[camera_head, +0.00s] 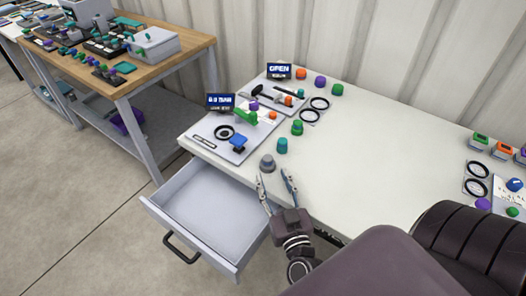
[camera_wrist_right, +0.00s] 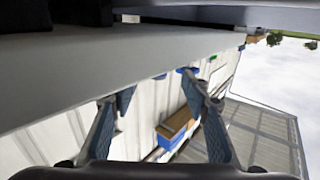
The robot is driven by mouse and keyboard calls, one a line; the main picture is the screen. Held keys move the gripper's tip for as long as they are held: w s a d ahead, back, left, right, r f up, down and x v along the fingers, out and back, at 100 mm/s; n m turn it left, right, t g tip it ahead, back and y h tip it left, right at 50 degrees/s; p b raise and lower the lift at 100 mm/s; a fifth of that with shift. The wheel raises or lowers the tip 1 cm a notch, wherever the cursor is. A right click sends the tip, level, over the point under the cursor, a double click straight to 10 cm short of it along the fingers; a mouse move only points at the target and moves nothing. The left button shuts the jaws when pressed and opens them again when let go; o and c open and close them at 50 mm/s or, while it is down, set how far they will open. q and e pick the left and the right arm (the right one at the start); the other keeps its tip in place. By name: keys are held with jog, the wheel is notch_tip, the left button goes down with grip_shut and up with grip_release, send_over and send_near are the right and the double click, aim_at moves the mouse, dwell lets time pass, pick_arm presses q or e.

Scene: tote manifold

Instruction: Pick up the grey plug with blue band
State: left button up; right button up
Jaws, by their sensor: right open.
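A grey plug (camera_head: 267,163) stands on the white table (camera_head: 350,185) near its front edge, just behind the open drawer. Its blue band cannot be made out at this size. My right gripper (camera_head: 273,178) is open and empty, its two fingers pointing toward the plug from the front, apart from it. In the right wrist view the fingers (camera_wrist_right: 152,92) are spread with nothing between them, and I cannot make out the plug there. My left gripper is not in view.
An open, empty drawer (camera_head: 205,213) juts out below the front edge. The table to the right of the plug is clear.

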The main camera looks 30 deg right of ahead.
aim_at(269, 162)
jog(key=shift+w+d, duration=0.15)
jog(key=shift+w, duration=0.25)
jog(key=shift+w+d+r, duration=0.1)
jog(key=shift+w+r, duration=0.1)
jog(key=shift+w+d+r+p, duration=0.15)
jog(key=shift+w+r+p, duration=0.25)
jog(key=shift+w, duration=0.1)
jog(key=x, duration=0.4)
jog(key=shift+s+d+r+p, duration=0.1)
jog(key=shift+r+p, duration=0.1)
jog(key=shift+p, duration=0.2)
jog(key=shift+w+d, duration=0.1)
jog(key=shift+w, duration=0.35)
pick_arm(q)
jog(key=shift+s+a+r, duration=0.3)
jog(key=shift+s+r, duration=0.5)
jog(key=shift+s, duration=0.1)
pick_arm(e)
grip_shut()
